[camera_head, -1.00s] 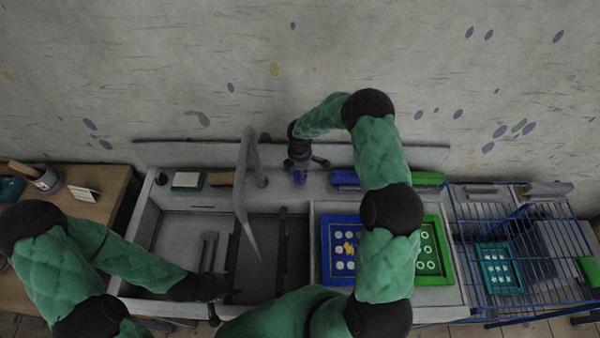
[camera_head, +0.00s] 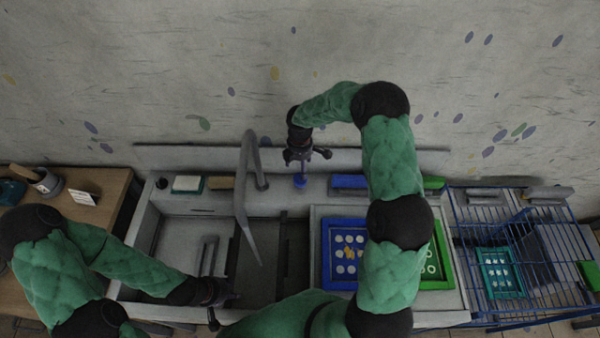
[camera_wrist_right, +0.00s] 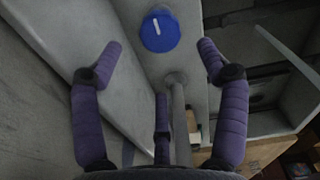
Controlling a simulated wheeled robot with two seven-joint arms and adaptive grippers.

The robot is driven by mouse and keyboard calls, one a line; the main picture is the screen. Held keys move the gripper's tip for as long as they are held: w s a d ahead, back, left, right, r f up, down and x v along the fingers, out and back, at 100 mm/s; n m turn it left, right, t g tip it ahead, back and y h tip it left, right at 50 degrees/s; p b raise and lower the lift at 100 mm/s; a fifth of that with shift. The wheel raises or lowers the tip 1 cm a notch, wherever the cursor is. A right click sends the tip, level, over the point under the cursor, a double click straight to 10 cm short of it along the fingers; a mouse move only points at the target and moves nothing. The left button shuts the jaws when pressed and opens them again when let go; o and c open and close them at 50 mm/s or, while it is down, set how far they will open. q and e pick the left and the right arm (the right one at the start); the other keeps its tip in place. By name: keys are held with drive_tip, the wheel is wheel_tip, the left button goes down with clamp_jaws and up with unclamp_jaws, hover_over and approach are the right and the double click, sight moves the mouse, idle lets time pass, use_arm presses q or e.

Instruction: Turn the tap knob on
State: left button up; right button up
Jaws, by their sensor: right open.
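The tap knob (camera_head: 300,181) is a small blue disc on the ledge behind the sink, right of the grey tap (camera_head: 250,190). In the right wrist view the knob (camera_wrist_right: 160,31) faces the camera, with a short white mark on it. My right gripper (camera_head: 307,160) is open and empty just above the knob; its spread fingers (camera_wrist_right: 160,62) lie on either side of the knob's line in the wrist view, apart from it. My left gripper (camera_head: 225,308) is at the sink's front edge with fingers apparently apart, holding nothing visible.
The sink basins (camera_head: 185,230) lie below the tap. A blue frame (camera_head: 327,226) and a green frame (camera_head: 443,268) stand to the right, partly behind my right arm. A wire rack (camera_head: 550,240) is at far right, a wooden table (camera_head: 110,185) at left.

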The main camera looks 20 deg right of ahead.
drive_tip(key=shift+r, duration=2.3)
